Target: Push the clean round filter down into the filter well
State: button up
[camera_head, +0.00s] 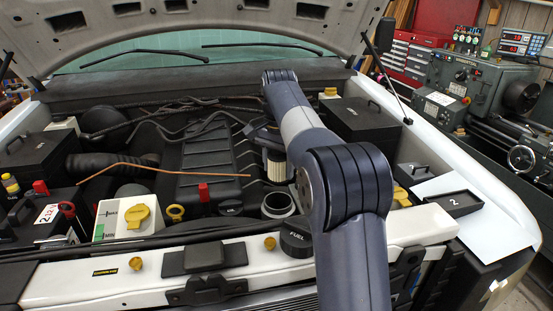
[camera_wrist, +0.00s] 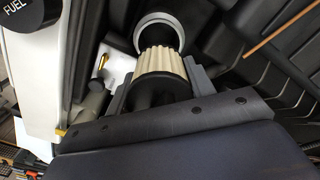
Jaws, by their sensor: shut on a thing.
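The clean round filter (camera_head: 278,169) is a cream pleated cylinder with a dark end cap. It shows in the wrist view (camera_wrist: 161,62) between my gripper's two fingers (camera_wrist: 158,88). My gripper is shut on it and holds it roughly upright; the gripper (camera_head: 264,138) is partly hidden by my arm in the head view. The filter well (camera_head: 279,212) is an open round housing with a pale grey rim and dark inside. In the head view the filter is behind and above it, apart from it. In the wrist view the filter partly covers the well's rim (camera_wrist: 142,27).
A black FUEL cap (camera_head: 296,239) sits on the white front panel beside the well. The black engine cover (camera_head: 205,165) lies left of the filter. A thin copper-coloured rod (camera_head: 165,168) crosses above it.

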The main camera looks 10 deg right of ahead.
notch_tip(320, 180, down, 7)
dwell(0.7)
jog(key=shift+s+f, duration=0.1)
jog(key=shift+f, duration=0.4)
dwell(1.1)
